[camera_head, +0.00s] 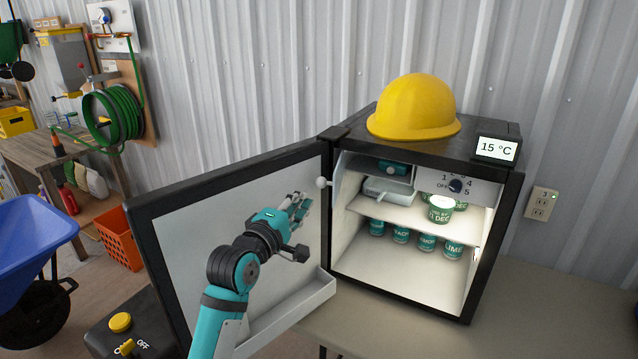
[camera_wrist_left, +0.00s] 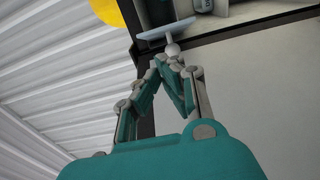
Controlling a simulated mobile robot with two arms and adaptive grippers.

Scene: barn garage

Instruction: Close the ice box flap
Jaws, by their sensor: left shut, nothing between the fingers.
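The fridge (camera_head: 398,146) stands with its door (camera_head: 232,250) swung wide open to the left. Its ice box (camera_head: 392,168) is at the upper left inside. The ice box flap (camera_head: 338,170) stands open toward the door, with a white ball knob (camera_head: 322,183). In the left wrist view, the flap (camera_wrist_left: 166,30) is a thin pale panel with its knob (camera_wrist_left: 173,49) on it. My left gripper (camera_head: 301,203) is shut and empty, between the door and the flap. Its fingertips (camera_wrist_left: 168,62) are close to the knob; contact is unclear. My right gripper is not visible.
A yellow hard hat (camera_head: 414,106) and a 15 °C display (camera_head: 496,149) sit on the fridge. Several cans (camera_head: 428,243) stand on its shelves. The door's tray (camera_head: 290,312) lies below my left arm.

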